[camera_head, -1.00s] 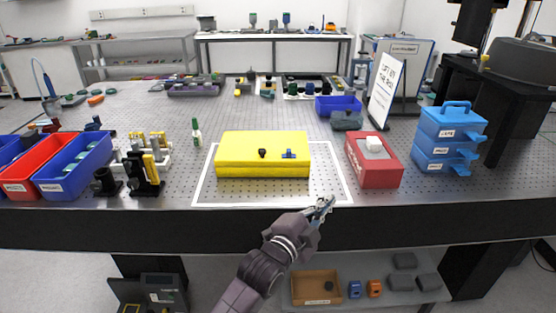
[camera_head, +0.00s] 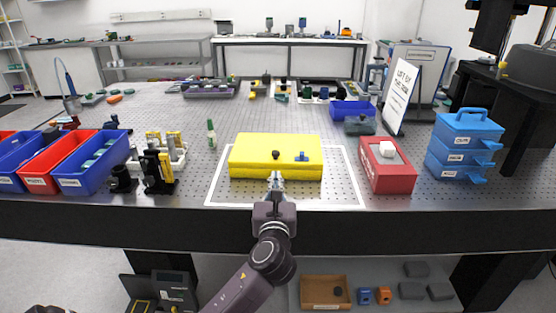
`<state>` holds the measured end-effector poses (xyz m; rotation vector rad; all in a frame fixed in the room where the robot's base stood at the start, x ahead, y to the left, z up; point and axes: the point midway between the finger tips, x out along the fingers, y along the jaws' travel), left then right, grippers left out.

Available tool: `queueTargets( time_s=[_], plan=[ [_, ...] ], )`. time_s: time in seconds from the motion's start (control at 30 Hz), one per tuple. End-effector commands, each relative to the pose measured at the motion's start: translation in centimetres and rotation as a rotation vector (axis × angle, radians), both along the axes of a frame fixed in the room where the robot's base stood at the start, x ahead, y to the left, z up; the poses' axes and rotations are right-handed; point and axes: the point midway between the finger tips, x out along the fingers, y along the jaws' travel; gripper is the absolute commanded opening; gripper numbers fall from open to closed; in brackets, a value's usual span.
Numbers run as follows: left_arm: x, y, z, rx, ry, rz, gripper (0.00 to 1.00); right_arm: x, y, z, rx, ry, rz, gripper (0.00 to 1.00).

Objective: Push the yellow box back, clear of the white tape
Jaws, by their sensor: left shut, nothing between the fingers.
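The yellow box (camera_head: 258,146) lies flat on the perforated table, inside the white tape outline (camera_head: 340,195). A small black knob and a blue part sit on its top. Bare table shows between its front face and the front tape line. Its back edge is near the back of the outline, and I cannot tell if it covers the back tape. My left gripper (camera_head: 276,180) is shut and empty, at the middle of the box's front face, pointing away from me. I cannot tell if it touches. My right gripper is not in view.
A red box (camera_head: 388,176) with a white block stands right of the outline, and blue drawers (camera_head: 464,147) further right. A green-capped bottle (camera_head: 212,136) stands behind left. Black and yellow holders (camera_head: 157,170) and a blue bin (camera_head: 92,165) are left. Table behind the box is clear.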

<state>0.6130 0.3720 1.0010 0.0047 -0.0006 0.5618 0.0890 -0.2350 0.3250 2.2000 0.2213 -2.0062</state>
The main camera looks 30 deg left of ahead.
Motion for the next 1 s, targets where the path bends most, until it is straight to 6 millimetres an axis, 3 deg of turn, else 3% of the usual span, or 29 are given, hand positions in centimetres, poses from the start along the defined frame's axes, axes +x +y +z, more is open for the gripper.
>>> queueTargets(
  time_s=[0.3, 0.5, 1.0],
  plan=[
    [5.6, 3.5, 0.1, -0.005, -0.002, 0.001, 0.0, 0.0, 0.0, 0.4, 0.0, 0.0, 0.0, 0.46],
    [7.8, 4.8, 0.0, -0.004, 0.0, -0.001, 0.0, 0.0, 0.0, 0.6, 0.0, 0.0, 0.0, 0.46],
    [8.8, 5.4, 0.0, -0.005, -0.001, -0.002, 0.0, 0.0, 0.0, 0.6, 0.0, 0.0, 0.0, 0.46]
  ],
)
